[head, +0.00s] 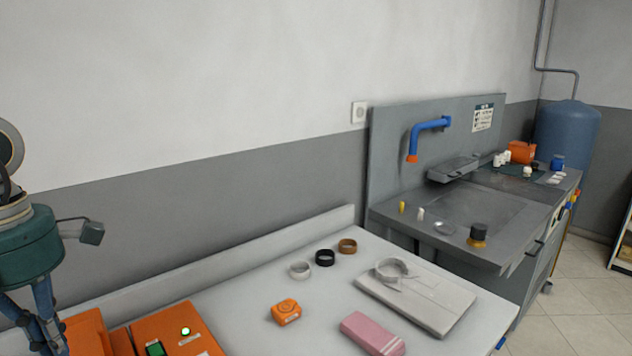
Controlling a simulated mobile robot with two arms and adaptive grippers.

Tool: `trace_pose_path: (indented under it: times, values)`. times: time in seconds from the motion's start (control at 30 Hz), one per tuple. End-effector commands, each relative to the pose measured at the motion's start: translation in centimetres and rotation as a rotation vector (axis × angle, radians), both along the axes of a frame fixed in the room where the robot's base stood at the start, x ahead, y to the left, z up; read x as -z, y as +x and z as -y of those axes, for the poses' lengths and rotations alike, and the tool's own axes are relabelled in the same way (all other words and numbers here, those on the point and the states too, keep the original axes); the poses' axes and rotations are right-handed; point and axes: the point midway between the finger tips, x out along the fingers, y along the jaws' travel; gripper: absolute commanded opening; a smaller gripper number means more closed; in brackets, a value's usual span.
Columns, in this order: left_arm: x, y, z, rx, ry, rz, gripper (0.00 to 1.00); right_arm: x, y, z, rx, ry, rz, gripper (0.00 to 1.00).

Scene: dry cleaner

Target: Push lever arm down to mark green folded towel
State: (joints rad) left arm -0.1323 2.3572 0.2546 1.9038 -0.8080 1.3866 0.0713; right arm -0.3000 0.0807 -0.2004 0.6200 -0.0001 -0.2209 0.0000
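No green folded towel shows in the head view. A teal rounded device (30,250) with a grey top and blue struts stands at the left edge, partly cut off. A thin arm with a grey block (92,232) sticks out from its right side; I cannot tell if this is the lever arm. An orange unit (178,332) with a lit green lamp and a green button (155,349) sits below it at the lower left, cut off by the frame. Neither of my grippers is in view.
The pale table (238,304) holds a pink folded towel (370,332), a folded white shirt (420,300), a small orange device (286,312) and white, black and brown rings (325,258). A grey sink counter (460,225) with a blue spout (428,124) stands beyond, right.

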Motion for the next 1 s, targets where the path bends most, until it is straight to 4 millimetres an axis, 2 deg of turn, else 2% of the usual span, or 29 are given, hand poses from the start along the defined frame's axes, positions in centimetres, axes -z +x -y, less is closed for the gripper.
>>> trace_pose_path:
  times: [0.03,0.1,1.0]
  values:
    - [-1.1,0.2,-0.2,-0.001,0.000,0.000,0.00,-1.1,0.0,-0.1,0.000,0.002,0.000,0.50]
    - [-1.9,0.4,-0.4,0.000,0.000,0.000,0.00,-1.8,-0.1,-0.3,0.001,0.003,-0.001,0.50]
    - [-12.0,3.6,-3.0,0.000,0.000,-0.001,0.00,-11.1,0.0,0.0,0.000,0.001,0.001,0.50]
